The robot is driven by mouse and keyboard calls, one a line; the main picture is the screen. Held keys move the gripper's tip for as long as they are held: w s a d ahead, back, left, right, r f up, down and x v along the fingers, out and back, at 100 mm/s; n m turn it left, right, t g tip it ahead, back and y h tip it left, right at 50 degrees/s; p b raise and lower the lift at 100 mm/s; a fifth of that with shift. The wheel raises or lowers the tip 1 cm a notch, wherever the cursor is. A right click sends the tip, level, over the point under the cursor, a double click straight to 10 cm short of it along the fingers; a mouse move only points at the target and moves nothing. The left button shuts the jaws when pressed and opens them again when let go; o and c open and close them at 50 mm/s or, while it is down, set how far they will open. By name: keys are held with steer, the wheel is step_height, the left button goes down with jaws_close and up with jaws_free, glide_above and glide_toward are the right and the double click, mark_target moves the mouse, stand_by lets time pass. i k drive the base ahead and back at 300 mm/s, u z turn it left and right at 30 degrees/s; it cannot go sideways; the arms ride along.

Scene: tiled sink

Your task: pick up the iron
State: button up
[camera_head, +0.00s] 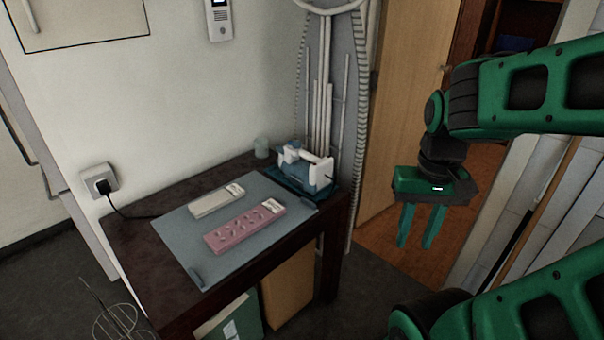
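The iron (307,168) is white and blue. It sits at the back right corner of a dark wooden table (170,300), on or in a dark teal tray or base (283,183). My gripper (415,243) hangs to the right of the table with its green fingers pointing down. The fingers are apart with nothing between them. It is clear of the iron, to its right in the picture.
A grey-blue mat (187,243) on the table holds a pink power strip (245,229) and a white one (216,202). An ironing board (352,110) leans upright behind the iron. A wooden door (412,70) is at right.

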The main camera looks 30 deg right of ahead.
mark_target(311, 179)
steer(key=i, duration=0.95)
